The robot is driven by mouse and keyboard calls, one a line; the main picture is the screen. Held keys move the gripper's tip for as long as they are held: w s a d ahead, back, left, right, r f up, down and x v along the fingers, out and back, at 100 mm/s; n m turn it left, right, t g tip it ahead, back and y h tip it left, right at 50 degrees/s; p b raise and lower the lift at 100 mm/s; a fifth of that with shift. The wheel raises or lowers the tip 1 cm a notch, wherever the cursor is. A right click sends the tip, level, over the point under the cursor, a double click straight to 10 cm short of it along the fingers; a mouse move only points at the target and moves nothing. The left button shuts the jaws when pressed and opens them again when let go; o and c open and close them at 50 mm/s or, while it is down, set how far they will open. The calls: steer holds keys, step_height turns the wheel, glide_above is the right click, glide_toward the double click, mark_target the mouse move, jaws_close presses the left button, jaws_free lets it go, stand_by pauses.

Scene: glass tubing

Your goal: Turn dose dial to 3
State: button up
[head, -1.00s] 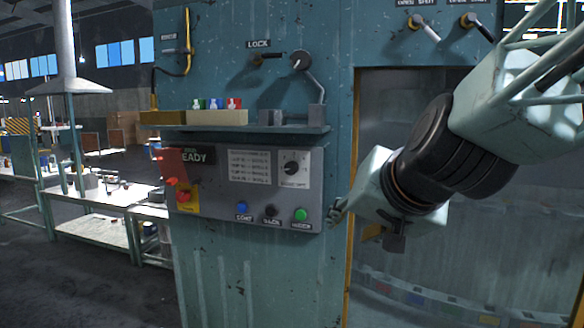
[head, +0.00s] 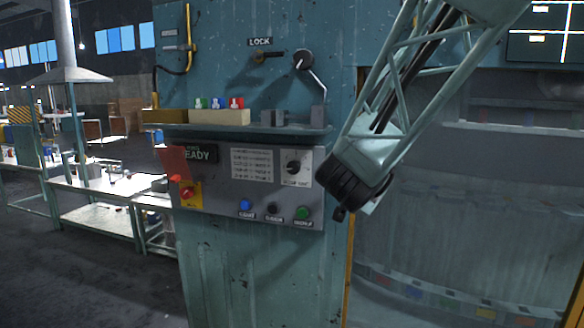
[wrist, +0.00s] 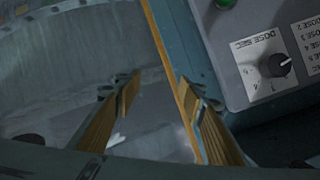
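The dose dial (head: 294,168) is a black knob on a white label plate, at the right end of the grey control panel (head: 225,205). In the wrist view the dial (wrist: 276,66) is at the upper right, with a light pointer mark; the plate reads "DOSE SEC" and appears rotated. The small numerals are mostly too small to read surely. My gripper (wrist: 163,95) is open and empty, its two orange-lined fingers apart. It is left of the dial in the wrist view and not touching it. In the head view my wrist hides most of the gripper.
Blue (head: 246,206), black (head: 272,209) and green (head: 302,213) buttons sit below the dial. A red flap (head: 173,162) is at the panel's left. A shelf (head: 235,132) with a box of coloured items juts out above. A window with a yellow edge lies right.

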steer(key=n+t+h+p, duration=0.1)
steer(key=n+t, duration=0.3)
glide_toward(292, 169)
steer(key=d+v, duration=0.1)
steer(key=v, duration=0.3)
steer(key=shift+s+a+f, duration=0.2)
steer(key=shift+s+a, duration=0.35)
steer(key=shift+s, duration=0.15)
steer(key=shift+w, duration=0.15)
steer(key=shift+r+x, duration=0.2)
steer(key=shift+x, duration=6.6)
steer(key=shift+c, duration=0.3)
steer(key=shift+b, duration=0.3)
steer(key=c, duration=0.8)
